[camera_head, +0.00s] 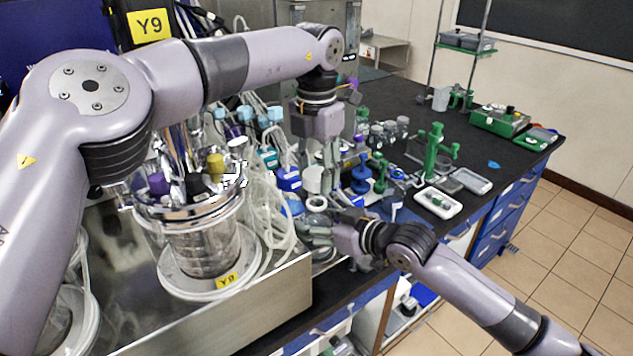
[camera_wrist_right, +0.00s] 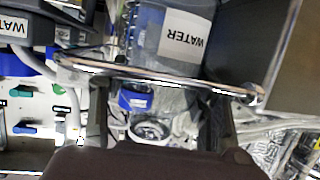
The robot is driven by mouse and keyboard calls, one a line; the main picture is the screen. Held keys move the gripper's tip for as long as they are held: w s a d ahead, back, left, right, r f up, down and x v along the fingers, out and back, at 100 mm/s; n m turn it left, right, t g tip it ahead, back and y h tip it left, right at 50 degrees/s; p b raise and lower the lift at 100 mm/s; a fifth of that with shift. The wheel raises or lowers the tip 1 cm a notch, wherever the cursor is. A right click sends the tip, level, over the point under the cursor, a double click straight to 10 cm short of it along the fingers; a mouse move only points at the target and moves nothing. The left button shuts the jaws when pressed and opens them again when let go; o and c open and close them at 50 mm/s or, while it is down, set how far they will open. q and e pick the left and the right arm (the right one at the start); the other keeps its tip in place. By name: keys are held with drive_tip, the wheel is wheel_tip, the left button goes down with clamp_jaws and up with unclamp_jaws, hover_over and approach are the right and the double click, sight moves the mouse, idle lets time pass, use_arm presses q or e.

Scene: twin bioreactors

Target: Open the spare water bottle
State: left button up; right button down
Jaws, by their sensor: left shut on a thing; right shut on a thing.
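The clear water bottle (camera_head: 318,220) stands at the front edge of the bench, right of the steel bioreactor platform. It shows in the right wrist view with a white WATER label (camera_wrist_right: 182,36). My right gripper (camera_head: 322,234) comes from the right and is shut on the bottle's body, partly hiding it. The bottle's round neck (camera_head: 317,203) faces up and looks uncovered. My left gripper (camera_head: 328,184) points down above it and is shut on a pale cap (camera_head: 313,179). The cap appears slightly above the neck; the exact gap is hard to tell.
A glass bioreactor vessel (camera_head: 200,245) with looped tubing stands close at left. Blue-capped bottles and a green stand (camera_head: 432,150) crowd the bench behind. A white tray (camera_head: 437,203) lies at right. The dark bench top farther back right has free room.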

drive_tip(key=c, duration=0.5)
unclamp_jaws()
drive_tip(key=shift+f, duration=0.1)
